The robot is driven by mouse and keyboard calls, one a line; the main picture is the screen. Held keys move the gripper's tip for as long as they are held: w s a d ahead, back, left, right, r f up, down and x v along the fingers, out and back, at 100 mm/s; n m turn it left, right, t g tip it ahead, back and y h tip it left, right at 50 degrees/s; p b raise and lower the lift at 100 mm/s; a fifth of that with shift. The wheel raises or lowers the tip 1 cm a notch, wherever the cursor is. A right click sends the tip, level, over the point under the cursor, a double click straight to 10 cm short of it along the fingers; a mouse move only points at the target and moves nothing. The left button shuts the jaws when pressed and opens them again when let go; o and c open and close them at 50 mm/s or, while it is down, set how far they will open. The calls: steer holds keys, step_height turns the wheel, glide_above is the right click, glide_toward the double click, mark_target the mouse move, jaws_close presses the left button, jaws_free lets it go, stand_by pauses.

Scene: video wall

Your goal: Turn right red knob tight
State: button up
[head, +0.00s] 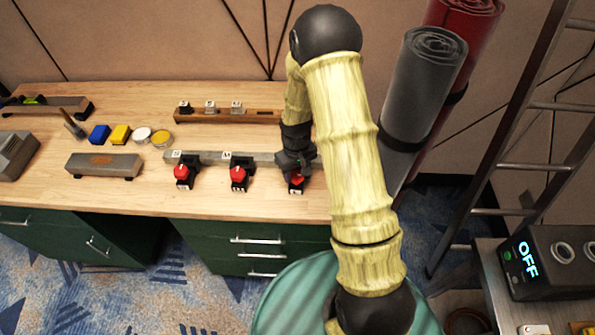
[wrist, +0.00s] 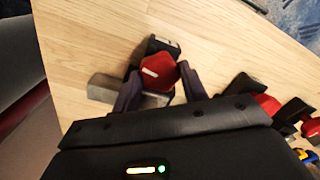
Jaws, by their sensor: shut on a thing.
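A row of three red knobs on black bases stands along the front of the wooden bench. The right red knob (head: 296,177) sits below my gripper (head: 295,160), which partly hides it in the head view. In the wrist view this knob (wrist: 158,72) lies between the two dark fingers of my gripper (wrist: 158,85), which is shut on it. A white mark on the knob's face slants. The middle red knob (head: 238,175) and the left red knob (head: 181,172) stand to its left, apart from my gripper.
A grey bar with letter tags (head: 205,157) runs behind the knobs. A wooden rail (head: 255,117) stands farther back. Grey and red rolls (head: 425,85) stand right of the bench, near my arm. The bench front (head: 215,203) before the knobs is clear.

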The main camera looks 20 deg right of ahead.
mark_target(296, 175)
steer(key=shift+s+f, duration=0.1)
steer(key=shift+s, duration=0.05)
steer(key=o, duration=1)
steer(key=shift+c, duration=0.2)
steer(key=shift+r, duration=0.4)
step_height(296, 175, up, 17)
steer(key=b, duration=0.1)
steer(key=shift+f, duration=0.15)
